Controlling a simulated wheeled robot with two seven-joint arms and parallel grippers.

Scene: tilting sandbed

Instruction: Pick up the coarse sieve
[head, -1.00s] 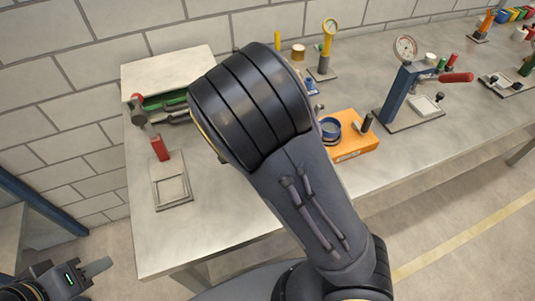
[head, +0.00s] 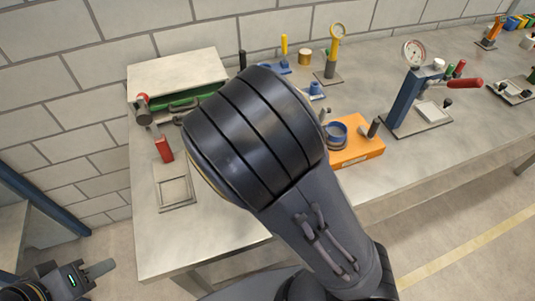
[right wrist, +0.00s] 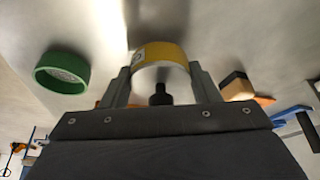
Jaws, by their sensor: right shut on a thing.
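In the right wrist view, my right gripper (right wrist: 162,78) has its two fingers on either side of a yellow ring (right wrist: 160,52), shut on it. The ring looks like a sieve with a small pale label; its mesh does not show clearly, so I cannot tell how coarse it is. A green ring (right wrist: 62,72) with mesh inside lies to the left, apart from the fingers. In the head view my right arm hides its own gripper and the yellow ring. My left gripper (head: 92,272) is at the lower left, off the bench, and its jaw opening is unclear.
On the bench (head: 225,235), an orange block (head: 362,153) carries a blue ring (head: 336,133). A gauge stand with a red handle (head: 464,84) is to its right. A square frame (head: 174,193) and a pale box (head: 178,72) are at the left. The front left bench is clear.

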